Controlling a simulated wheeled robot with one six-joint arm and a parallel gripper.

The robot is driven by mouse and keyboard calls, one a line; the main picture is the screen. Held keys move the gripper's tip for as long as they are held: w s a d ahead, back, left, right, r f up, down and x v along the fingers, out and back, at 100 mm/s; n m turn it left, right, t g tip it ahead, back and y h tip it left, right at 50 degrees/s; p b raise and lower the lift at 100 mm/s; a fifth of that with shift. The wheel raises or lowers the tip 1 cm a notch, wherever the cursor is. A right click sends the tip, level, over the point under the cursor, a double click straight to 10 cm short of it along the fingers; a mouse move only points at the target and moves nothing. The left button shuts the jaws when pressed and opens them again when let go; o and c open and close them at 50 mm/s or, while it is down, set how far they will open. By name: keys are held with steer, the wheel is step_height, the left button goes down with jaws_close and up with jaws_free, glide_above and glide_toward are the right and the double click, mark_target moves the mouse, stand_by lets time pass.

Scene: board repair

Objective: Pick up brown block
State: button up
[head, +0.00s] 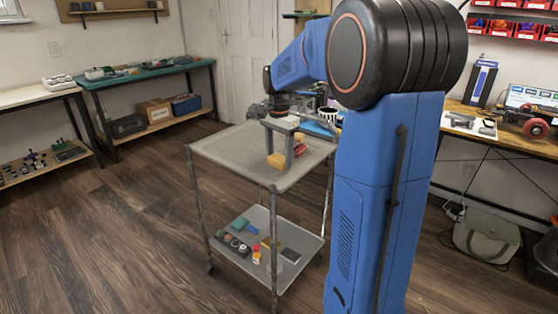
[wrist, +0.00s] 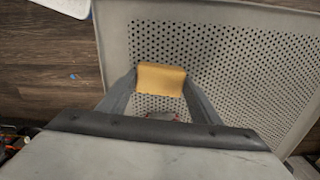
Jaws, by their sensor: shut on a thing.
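The brown block (wrist: 160,79) is a tan-brown, box-like piece between my two fingertips in the wrist view. My gripper (wrist: 160,84) is shut on it, with a finger against each side. In the head view the block (head: 276,160) shows at the lower end of my gripper (head: 279,158), over the top shelf of the grey cart (head: 225,150). I cannot tell for sure whether the block touches the shelf or hangs just above it.
A red item (head: 299,150) lies close behind the gripper on the top shelf. The front left of that shelf is clear. The lower shelf (head: 275,222) holds several small items. Workbenches stand at the left wall and at the right.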

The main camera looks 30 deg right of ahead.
mark_target(279, 157)
step_height(279, 157, up, 10)
stand_by(0.6)
steer(key=shift+o, duration=0.6)
